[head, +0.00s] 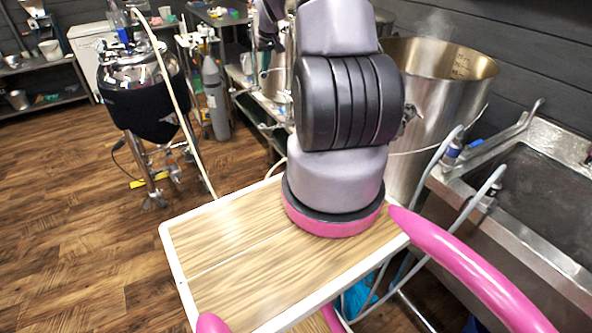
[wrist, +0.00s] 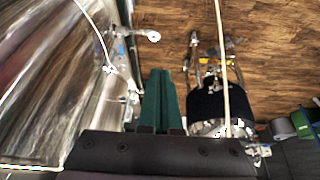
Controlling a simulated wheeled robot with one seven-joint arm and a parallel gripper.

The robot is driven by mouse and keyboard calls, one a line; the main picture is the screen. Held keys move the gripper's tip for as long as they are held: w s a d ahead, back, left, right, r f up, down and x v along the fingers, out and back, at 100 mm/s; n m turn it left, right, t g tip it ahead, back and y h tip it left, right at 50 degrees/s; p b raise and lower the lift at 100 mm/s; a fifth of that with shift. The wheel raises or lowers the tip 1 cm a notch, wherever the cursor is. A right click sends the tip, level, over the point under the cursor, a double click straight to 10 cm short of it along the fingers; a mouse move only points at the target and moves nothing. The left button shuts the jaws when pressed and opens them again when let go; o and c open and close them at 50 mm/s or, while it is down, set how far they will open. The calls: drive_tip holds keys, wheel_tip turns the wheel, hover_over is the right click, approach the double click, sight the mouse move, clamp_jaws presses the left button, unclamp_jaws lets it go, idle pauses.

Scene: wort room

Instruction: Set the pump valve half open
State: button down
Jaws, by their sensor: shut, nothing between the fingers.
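My gripper (wrist: 160,74) shows in the wrist view as two dark green fingers lying side by side, shut with nothing between them. In the head view it is hidden behind my own arm. I cannot pick out the pump valve with certainty in either view. Small metal fittings with blue parts (wrist: 122,32) lie to the left of the fingers in the wrist view, apart from them. They are too small and blurred to tell whether one is the pump valve or how its handle is set.
A large steel kettle (head: 440,95) steams at the right, beside a steel sink (head: 545,190) with hoses. A black-jacketed fermenter (head: 145,105) stands on legs at the left, with a pale hose (head: 176,85). A grey cylinder (head: 215,100) stands behind it. Wooden floor (head: 65,200) is clear at the left.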

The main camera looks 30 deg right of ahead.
drive_tip(key=s+d+f, duration=0.1)
drive_tip(key=d+f, duration=0.3)
drive_tip(key=f, duration=1)
drive_tip(key=d+f, duration=0.4)
drive_tip(key=f, duration=1)
drive_tip(key=s+f, duration=0.6)
drive_tip(key=f, duration=0.7)
drive_tip(key=s+f, duration=0.5)
drive_tip(key=f, duration=0.7)
drive_tip(key=x, duration=0.9)
drive_tip(key=shift+s+a+f+n+g+y, duration=0.3)
drive_tip(key=shift+a+f+n+y, duration=0.1)
drive_tip(key=shift+a+f, duration=0.15)
